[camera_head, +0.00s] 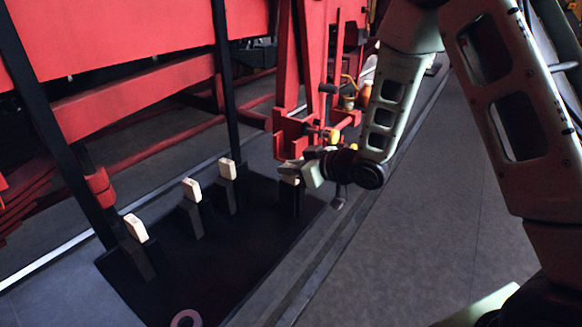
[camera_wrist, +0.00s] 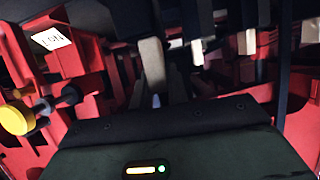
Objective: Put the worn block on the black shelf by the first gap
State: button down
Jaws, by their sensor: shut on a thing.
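My gripper (camera_head: 298,171) is at the top of the rightmost black post (camera_head: 289,201), in the head view. It is shut on a block; a pale block face (camera_head: 290,180) shows just under the jaws, at the post's top. In the wrist view a greyish block (camera_wrist: 153,65) shows ahead of the gripper body, beside a dark post. I cannot tell whether the block rests on the post. Three other pale blocks (camera_head: 135,227), (camera_head: 192,189), (camera_head: 227,168) sit on black posts to the left. I cannot tell which surface is the black shelf.
The posts stand on a black base plate (camera_head: 215,265) on the grey floor. A red frame with yellow knobs (camera_head: 333,136) stands close behind the gripper; a yellow knob (camera_wrist: 17,117) also shows in the wrist view. Black uprights (camera_head: 226,90) rise behind the posts.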

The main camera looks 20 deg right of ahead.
jog(key=c, duration=1.4)
grip_release()
jog(key=shift+o, duration=0.2)
jog(key=shift+d+r, duration=0.1)
jog(key=shift+r, duration=0.1)
jog(key=b+v, duration=1.1)
jog(key=v, duration=0.1)
jog(key=shift+f, duration=0.2)
